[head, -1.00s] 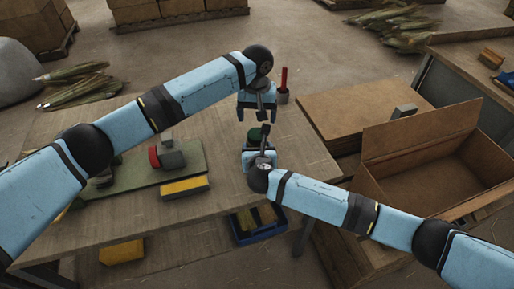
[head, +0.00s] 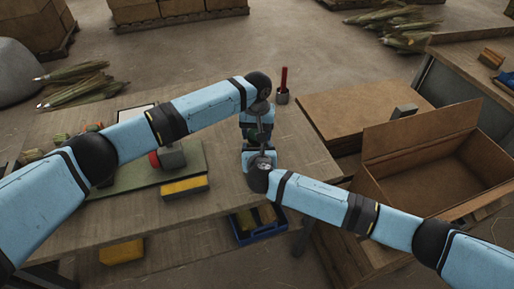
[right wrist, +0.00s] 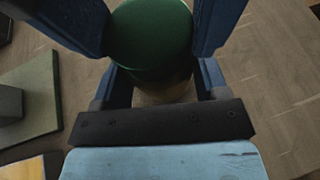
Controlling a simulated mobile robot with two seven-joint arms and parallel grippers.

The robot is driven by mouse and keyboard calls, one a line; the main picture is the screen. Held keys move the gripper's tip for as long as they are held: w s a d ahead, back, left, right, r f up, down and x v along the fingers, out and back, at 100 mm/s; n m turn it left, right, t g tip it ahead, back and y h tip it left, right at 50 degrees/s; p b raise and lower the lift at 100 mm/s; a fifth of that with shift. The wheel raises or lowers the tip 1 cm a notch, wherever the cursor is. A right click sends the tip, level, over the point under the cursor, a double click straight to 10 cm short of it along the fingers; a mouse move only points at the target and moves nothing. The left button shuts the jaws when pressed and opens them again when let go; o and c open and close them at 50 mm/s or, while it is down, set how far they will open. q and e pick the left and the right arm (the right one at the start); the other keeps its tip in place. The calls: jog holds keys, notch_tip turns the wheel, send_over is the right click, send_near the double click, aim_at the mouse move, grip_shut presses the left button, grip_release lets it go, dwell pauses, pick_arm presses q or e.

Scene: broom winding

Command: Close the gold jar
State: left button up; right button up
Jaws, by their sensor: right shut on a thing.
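The gold jar (right wrist: 165,97) stands between the fingers of my right gripper in the right wrist view, mostly hidden under its green lid (right wrist: 150,40). A bit of green also shows between the grippers in the head view (head: 254,136). My right gripper (head: 257,152) is shut on the jar body from the near side. My left gripper (head: 257,122) is above it, with its blue fingers on either side of the green lid. I cannot tell whether those fingers press on the lid, or whether the lid is fully seated.
A cup with a red-handled tool (head: 282,96) stands behind on the workbench (head: 150,222). A green mat (head: 135,200) and a yellow-sided block (head: 184,188) lie left. An open cardboard box (head: 425,180) is right. A blue bin (head: 262,236) sits below the bench edge.

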pick_arm(q)
jog(key=shift+c, duration=1.3)
jog(key=m, duration=0.3)
jog(key=o, duration=1)
jog(key=shift+r, duration=2.25)
